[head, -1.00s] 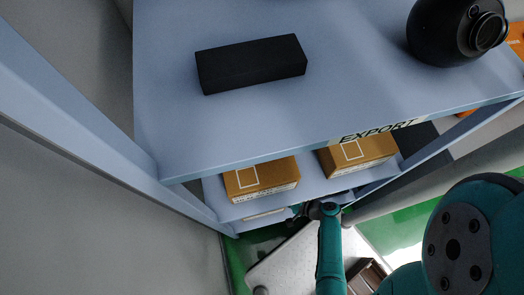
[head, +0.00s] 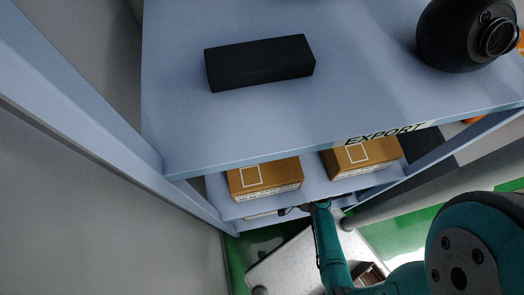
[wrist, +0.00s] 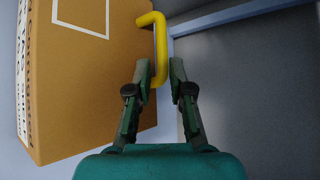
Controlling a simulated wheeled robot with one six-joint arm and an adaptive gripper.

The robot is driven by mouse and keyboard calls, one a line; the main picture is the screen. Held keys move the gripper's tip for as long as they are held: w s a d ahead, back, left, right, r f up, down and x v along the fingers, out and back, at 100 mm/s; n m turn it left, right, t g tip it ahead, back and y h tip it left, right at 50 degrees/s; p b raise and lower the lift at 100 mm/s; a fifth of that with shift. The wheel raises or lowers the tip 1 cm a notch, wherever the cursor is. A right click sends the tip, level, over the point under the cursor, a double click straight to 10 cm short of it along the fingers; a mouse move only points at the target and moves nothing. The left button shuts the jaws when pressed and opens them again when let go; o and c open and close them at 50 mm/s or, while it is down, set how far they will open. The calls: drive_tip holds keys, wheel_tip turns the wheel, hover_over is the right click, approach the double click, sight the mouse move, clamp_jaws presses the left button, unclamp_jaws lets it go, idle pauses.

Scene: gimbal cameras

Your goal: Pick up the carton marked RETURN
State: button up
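Two brown cartons stand on the lower shelf in the head view, a left carton (head: 264,178) and a right carton (head: 362,157); their print is too small to read. In the wrist view, a brown carton (wrist: 85,85) with a white outlined square and a yellow handle (wrist: 156,35) fills the left side. In the head view my gripper is small and mostly hidden, near the left carton's lower right.
The upper shelf (head: 290,115) overhangs the cartons and bears an EXPORT label (head: 385,135). A black box (head: 260,63) and a dark round device (head: 465,38) stand on it. A shelf post rises at left. Green floor shows below.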

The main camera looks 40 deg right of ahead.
drive_tip(key=shift+x, duration=2.65)
drive_tip(key=shift+a+r, duration=0.15)
drive_tip(key=shift+a, duration=0.05)
drive_tip(key=shift+c, duration=0.3)
clamp_jaws()
